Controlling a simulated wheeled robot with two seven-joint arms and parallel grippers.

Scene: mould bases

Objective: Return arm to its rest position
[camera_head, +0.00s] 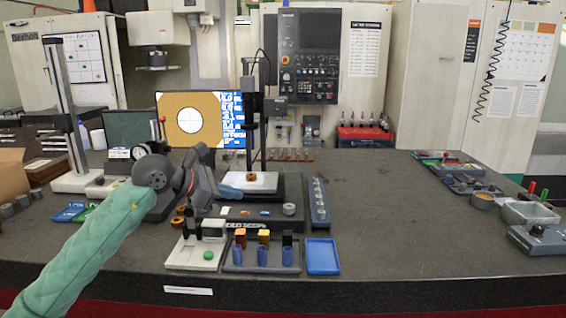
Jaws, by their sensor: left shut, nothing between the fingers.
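My left arm comes in from the lower left in a green sleeve, with a dark grey wrist. My left gripper (231,192) is shut and empty, with bluish fingertips pointing right. It is over the front left part of the video scope stand, in front of the white stage plate (262,184). A small orange-brown ring (252,177) lies on that plate, apart from the fingers. My wrist hides part of the bench behind it. My right gripper is not in view.
In front are a rack with coloured blocks and blue cups (262,267), a white tray with a green button (187,254) and a blue tray (322,257). A tall gauge stand (62,95) rises at left. The dark bench (410,225) is clear right of centre.

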